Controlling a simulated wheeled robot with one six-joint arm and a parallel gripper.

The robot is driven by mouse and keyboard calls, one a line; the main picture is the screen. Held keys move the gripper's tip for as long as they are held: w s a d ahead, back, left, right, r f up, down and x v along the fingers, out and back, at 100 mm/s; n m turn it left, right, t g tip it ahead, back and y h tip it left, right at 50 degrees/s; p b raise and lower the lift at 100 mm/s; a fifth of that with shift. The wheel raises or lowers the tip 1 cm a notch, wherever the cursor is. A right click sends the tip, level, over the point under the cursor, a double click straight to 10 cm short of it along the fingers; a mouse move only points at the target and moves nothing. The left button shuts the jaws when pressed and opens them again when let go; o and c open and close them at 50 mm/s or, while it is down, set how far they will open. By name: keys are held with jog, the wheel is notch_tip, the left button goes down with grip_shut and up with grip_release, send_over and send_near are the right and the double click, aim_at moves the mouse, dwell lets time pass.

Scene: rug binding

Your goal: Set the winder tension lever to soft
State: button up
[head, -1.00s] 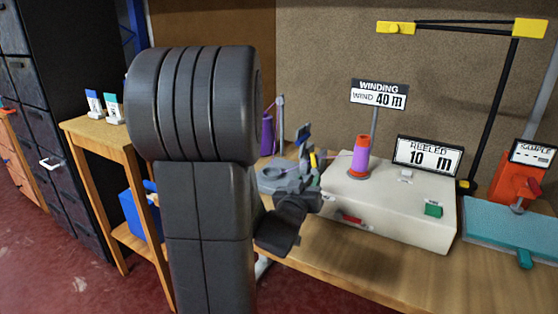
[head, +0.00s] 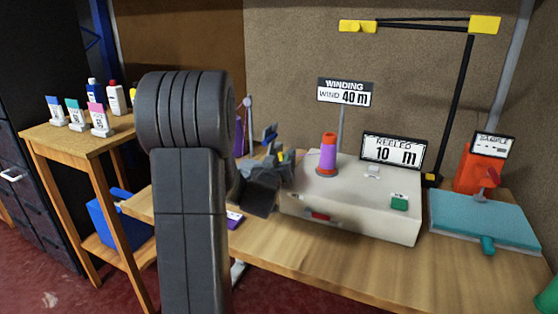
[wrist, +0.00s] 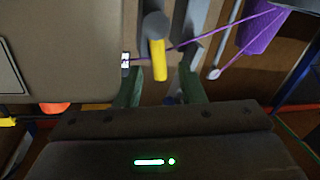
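The winder (head: 365,222) is a cream box on the bench, with a purple-wound cone (head: 328,158) on top. At its left end stands a grey tension unit (head: 278,150), partly hidden by my arm. A grey lever with a yellow end (wrist: 159,60) shows in the wrist view; a small yellow part also shows in the head view (head: 282,156). My gripper (wrist: 158,88) is open, its two greenish fingers on either side of the yellow end in the picture. I cannot tell whether they touch it. The lever's setting marks are not readable.
Purple yarn (wrist: 225,30) runs from a purple supply cone past the lever. A red switch (head: 318,215) and green button (head: 399,202) are on the winder. The signs read 40 m and 10 m. A teal board (head: 485,218) lies right; bottles stand on the side table (head: 60,145).

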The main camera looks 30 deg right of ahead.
jog(key=shift+w+d, duration=0.2)
jog(key=shift+w, duration=0.1)
grip_shut()
jog(key=shift+w+a+f+n+g+p, duration=0.2)
jog(key=shift+w+a+n+p, duration=0.15)
jog(key=shift+n+p, duration=0.65)
jog(key=shift+w+a+f+n+g+p, duration=0.1)
jog(key=shift+w+a+n+g+p, duration=0.15)
jog(key=shift+n+p, duration=0.7)
jog(key=shift+n, duration=0.25)
grip_release()
